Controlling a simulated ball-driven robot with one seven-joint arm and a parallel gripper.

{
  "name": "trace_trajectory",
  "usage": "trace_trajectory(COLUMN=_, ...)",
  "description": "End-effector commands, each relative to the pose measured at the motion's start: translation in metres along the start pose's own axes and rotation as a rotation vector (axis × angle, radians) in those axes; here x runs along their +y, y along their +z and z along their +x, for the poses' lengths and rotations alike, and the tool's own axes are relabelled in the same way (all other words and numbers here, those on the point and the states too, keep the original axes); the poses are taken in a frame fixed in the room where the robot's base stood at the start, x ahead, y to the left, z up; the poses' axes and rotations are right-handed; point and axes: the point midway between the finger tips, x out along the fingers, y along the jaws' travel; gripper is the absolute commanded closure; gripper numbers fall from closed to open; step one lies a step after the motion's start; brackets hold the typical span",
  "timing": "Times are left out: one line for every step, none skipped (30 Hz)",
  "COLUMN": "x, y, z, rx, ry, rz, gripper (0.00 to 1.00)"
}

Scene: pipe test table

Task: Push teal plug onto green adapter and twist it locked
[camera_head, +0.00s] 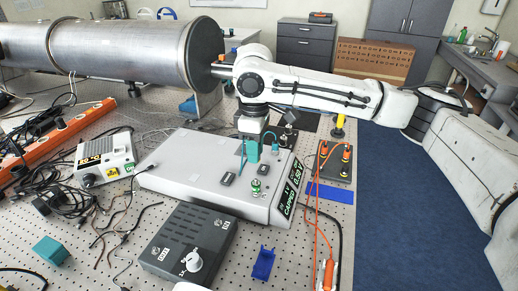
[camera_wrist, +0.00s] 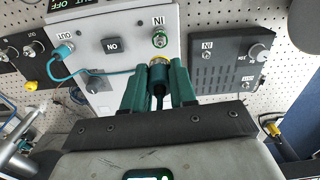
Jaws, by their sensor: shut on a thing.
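The green adapter (camera_head: 256,186) stands on the sloped top of the grey test box. It also shows in the wrist view (camera_wrist: 160,40), beside an "IN" label and just past my fingertips. My gripper (camera_wrist: 159,75) is shut on the plug, whose yellow-ringed end (camera_wrist: 159,61) shows between the teal-green fingers. Most of the plug is hidden by them. The plug's end looks apart from the adapter, but the gap's depth is hard to tell. In the head view my gripper (camera_head: 252,152) is above the box, behind the adapter. A teal cable (camera_wrist: 95,70) runs from a teal connector (camera_wrist: 63,50) at "OUT" towards my gripper.
The grey box (camera_head: 190,172) has a side display reading "CAPPED". A dark knob box (camera_head: 187,243) stands in front of it. A black unit (camera_head: 335,163) with orange leads is to the right. Cables and an orange power strip (camera_head: 60,137) crowd the left.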

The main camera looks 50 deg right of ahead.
Motion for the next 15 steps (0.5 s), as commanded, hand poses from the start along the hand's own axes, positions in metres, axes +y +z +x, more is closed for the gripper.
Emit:
trace_trajectory(x=0.000, y=0.000, z=0.000, rx=0.000, ry=0.000, rz=-0.001, gripper=1.00)
trace_trajectory(x=0.000, y=0.000, z=0.000, rx=0.000, ry=0.000, rz=-0.001, gripper=1.00)
trace_trajectory(x=0.000, y=0.000, z=0.000, rx=0.000, ry=0.000, rz=-0.001, gripper=1.00)
trace_trajectory(x=0.000, y=0.000, z=0.000, rx=0.000, ry=0.000, rz=-0.001, gripper=1.00)
trace_trajectory(x=0.000, y=0.000, z=-0.001, rx=0.001, ry=0.000, rz=-0.002, gripper=1.00)
trace_trajectory(x=0.000, y=0.000, z=-0.001, rx=0.001, ry=-0.001, rz=-0.002, gripper=1.00)
trace_trajectory(x=-0.001, y=0.000, z=-0.001, rx=0.001, ry=-0.001, rz=-0.003, gripper=1.00)
trace_trajectory(x=-0.001, y=0.000, z=-0.002, rx=0.001, ry=-0.002, rz=-0.004, gripper=1.00)
trace_trajectory(x=-0.001, y=0.000, z=-0.002, rx=0.002, ry=-0.002, rz=-0.005, gripper=1.00)
trace_trajectory(x=-0.001, y=0.000, z=-0.002, rx=0.002, ry=-0.003, rz=-0.006, gripper=1.00)
trace_trajectory(x=-0.001, y=0.000, z=0.003, rx=0.001, ry=-0.002, rz=-0.006, gripper=1.00)
trace_trajectory(x=0.000, y=0.000, z=0.006, rx=0.001, ry=-0.001, rz=-0.006, gripper=1.00)
trace_trajectory(x=0.000, y=0.000, z=0.009, rx=0.001, ry=-0.001, rz=-0.006, gripper=1.00)
trace_trajectory(x=0.000, y=0.000, z=0.011, rx=0.000, ry=-0.001, rz=-0.006, gripper=1.00)
trace_trajectory(x=0.000, y=0.000, z=0.014, rx=0.000, ry=-0.002, rz=-0.006, gripper=1.00)
